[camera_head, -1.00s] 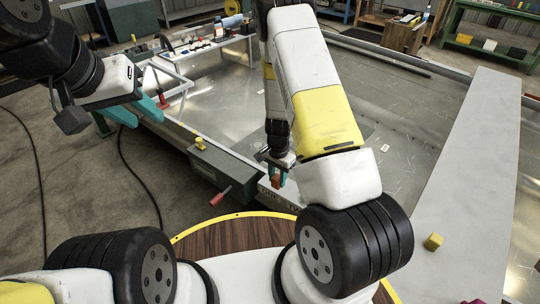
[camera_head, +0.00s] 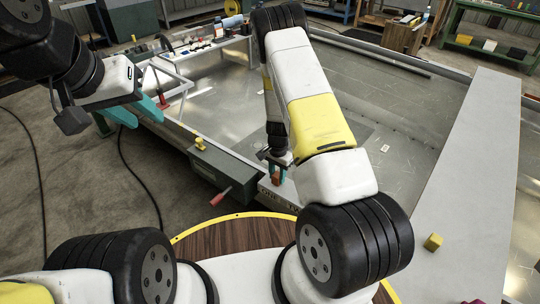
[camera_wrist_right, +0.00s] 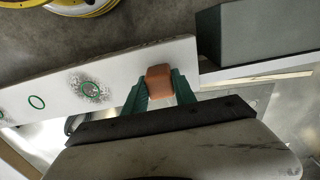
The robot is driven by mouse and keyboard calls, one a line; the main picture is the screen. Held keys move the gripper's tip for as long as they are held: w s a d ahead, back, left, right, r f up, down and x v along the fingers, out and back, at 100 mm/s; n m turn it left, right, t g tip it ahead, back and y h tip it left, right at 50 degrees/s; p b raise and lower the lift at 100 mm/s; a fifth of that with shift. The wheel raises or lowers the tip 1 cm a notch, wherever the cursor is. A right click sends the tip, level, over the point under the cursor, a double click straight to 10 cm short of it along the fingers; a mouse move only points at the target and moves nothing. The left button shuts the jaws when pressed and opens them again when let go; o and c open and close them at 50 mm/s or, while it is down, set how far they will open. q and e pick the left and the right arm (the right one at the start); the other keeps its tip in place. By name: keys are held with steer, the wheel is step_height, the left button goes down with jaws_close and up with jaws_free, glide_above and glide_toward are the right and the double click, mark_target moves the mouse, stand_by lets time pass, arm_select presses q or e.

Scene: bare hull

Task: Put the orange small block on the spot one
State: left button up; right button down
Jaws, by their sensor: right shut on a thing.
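The small orange block (camera_head: 276,177) is held between the teal fingers of my right gripper (camera_head: 277,169). The block also shows in the right wrist view (camera_wrist_right: 159,81), with a finger on each side. My right gripper is shut on it, over or close above the white strip (camera_wrist_right: 55,93). In the head view the strip bears the lettering "ONE" and part of "TW" just below the block. The wrist view shows green circles on the strip, one (camera_wrist_right: 88,90) amid grey speckles. I cannot tell which is spot one. My left gripper (camera_head: 136,110) is open and empty at the upper left.
A dark green box (camera_head: 222,167) with a red handle (camera_head: 221,197) stands left of the strip. A yellow cube (camera_head: 433,242) sits on the pale plank (camera_head: 462,170) at right. The metal hull floor (camera_head: 400,120) is largely clear beyond my right arm.

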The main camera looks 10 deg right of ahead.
steer(key=c, duration=1)
jaws_free()
step_height(320, 180, up, 12)
step_height(320, 180, up, 10)
steer(key=n+t+y, duration=0.1)
glide_above(277, 174)
steer(key=s+a, duration=0.1)
steer(key=a, duration=0.1)
steer(key=s+r+n+t+y, duration=0.25)
steer(key=s+r, duration=0.25)
steer(key=r, duration=0.7)
steer(key=s+r+n+t, duration=0.1)
steer(key=s+r+n, duration=0.1)
steer(key=s+r, duration=0.2)
steer(key=s+r+n+h, duration=0.1)
steer(key=s+r+n, duration=0.1)
steer(key=s+r, duration=0.3)
steer(key=s+r+n+t, duration=0.1)
steer(key=s+r+n, duration=0.1)
steer(key=s+r, duration=0.3)
steer(key=shift+s+n+t, duration=0.25)
steer(key=shift+s+t, duration=0.1)
steer(key=shift+s, duration=1.85)
